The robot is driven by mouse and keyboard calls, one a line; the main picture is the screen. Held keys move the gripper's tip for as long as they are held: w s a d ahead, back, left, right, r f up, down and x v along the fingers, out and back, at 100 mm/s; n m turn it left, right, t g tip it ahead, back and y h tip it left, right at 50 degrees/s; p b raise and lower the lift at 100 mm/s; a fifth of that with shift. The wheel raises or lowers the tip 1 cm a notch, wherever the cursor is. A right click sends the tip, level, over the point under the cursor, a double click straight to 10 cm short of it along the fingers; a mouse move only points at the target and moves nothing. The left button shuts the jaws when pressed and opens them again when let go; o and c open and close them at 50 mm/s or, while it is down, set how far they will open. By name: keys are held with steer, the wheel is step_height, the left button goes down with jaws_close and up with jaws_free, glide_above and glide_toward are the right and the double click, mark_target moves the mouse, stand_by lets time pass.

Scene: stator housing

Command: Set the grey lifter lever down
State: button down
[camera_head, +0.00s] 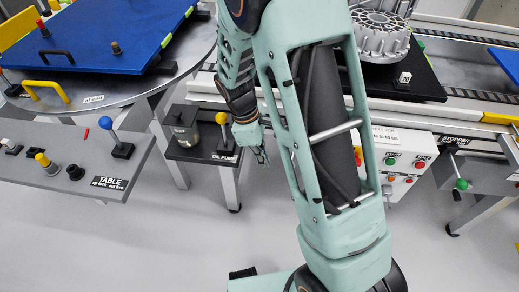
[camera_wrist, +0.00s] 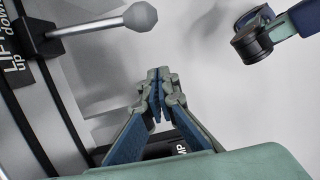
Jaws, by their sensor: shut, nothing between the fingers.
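The grey lifter lever (camera_wrist: 98,27) shows at the top left of the wrist view, a metal rod with a faceted grey knob (camera_wrist: 141,18) at its end. It sticks out from a dark base beside a label reading "LIFT", "down" and "up". My gripper (camera_wrist: 157,88) is shut and empty, its fingertips below and a little right of the knob in that view, apart from it. In the head view my gripper (camera_head: 262,156) hangs near the oil pump stand. I cannot make out the grey lever in the head view; my arm covers much of the middle.
The oil pump lever with a yellow knob (camera_head: 221,118) stands close left of my gripper. A blue-knobbed lever (camera_head: 106,123) is on the table panel at left. A white button box (camera_head: 400,165) and a green-knobbed stopper lever (camera_head: 461,184) are at right. The floor below is clear.

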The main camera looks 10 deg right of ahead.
steer(key=shift+s+d+r, duration=0.15)
steer(key=shift+s+d, duration=0.1)
steer(key=shift+d, duration=0.35)
steer(key=shift+s+d+r, duration=0.1)
steer(key=shift+s+d, duration=0.1)
steer(key=shift+d, duration=0.45)
steer(key=shift+s+d+r, duration=0.15)
steer(key=shift+s+d, duration=0.1)
steer(key=shift+d, duration=0.35)
steer(key=shift+s+d+n+t+p, duration=0.3)
steer(key=shift+s+d+n+p, duration=0.15)
steer(key=shift+s+d+n, duration=0.55)
steer(key=shift+w+n, duration=0.15)
steer(key=shift+n, duration=0.15)
steer(key=shift+a, duration=0.1)
steer(key=w+a+r+p, duration=0.1)
steer(key=a+r+p, duration=0.1)
steer(key=a+r, duration=0.4)
steer(key=v, duration=0.3)
steer(key=shift+d, duration=0.25)
